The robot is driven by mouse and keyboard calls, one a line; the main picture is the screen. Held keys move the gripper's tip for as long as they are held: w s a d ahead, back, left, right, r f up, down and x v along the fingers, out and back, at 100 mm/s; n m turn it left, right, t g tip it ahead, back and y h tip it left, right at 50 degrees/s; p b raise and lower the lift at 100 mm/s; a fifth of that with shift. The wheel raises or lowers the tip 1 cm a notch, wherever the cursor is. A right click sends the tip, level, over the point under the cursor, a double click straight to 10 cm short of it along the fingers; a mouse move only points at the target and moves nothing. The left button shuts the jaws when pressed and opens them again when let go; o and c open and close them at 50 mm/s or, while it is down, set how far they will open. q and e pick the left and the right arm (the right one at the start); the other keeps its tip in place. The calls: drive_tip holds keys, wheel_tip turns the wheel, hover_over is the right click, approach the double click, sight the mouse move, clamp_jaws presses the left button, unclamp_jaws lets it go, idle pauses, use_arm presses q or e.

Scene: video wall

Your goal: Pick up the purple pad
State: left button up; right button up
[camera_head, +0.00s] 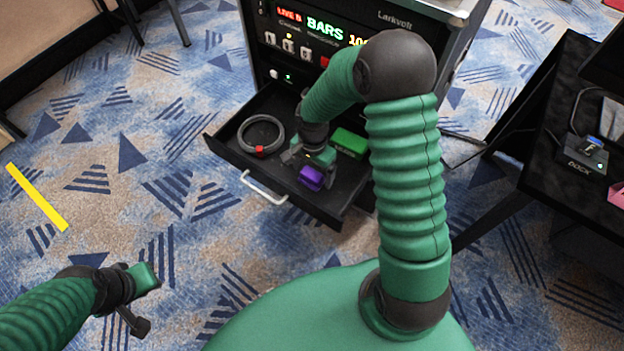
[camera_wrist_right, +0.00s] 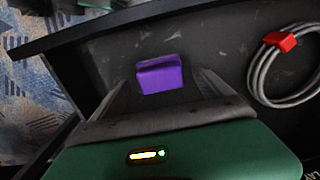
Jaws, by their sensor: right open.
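The purple pad (camera_head: 311,178) is a small block in the open black drawer (camera_head: 225,147), near the drawer's front. My right gripper (camera_head: 304,160) reaches down into the drawer just behind the pad. In the right wrist view the purple pad (camera_wrist_right: 160,74) lies ahead of and between the two open fingers (camera_wrist_right: 165,92), with nothing gripped. I cannot tell whether a finger touches it. My left gripper (camera_head: 140,300) is low at the left, over the carpet, far from the drawer; its jaw state is unclear.
A grey coiled cable (camera_head: 262,133) with a red clip lies left in the drawer. A green block (camera_head: 349,142) lies right of the gripper. The drawer's front wall and handle (camera_head: 264,190) face me. A black table (camera_head: 560,110) with a dock (camera_head: 583,158) stands at right.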

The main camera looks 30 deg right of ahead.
sight(311, 174)
drive_tip(key=shift+w+d+f, duration=0.1)
drive_tip(key=shift+d+f, duration=0.05)
drive_tip(key=shift+f, duration=0.7)
drive_tip(key=shift+a+r, duration=0.25)
drive_tip(key=shift+a, duration=0.2)
drive_tip(key=shift+c, duration=0.7)
drive_tip(key=shift+a, duration=0.1)
drive_tip(key=shift+c, duration=2.5)
drive_tip(key=shift+d, duration=0.2)
drive_tip(key=c, duration=0.5)
use_arm(q)
drive_tip(key=shift+f, duration=0.3)
use_arm(e)
drive_tip(key=shift+f, duration=0.1)
drive_tip(key=c, duration=0.3)
use_arm(q)
drive_tip(key=shift+a, duration=0.1)
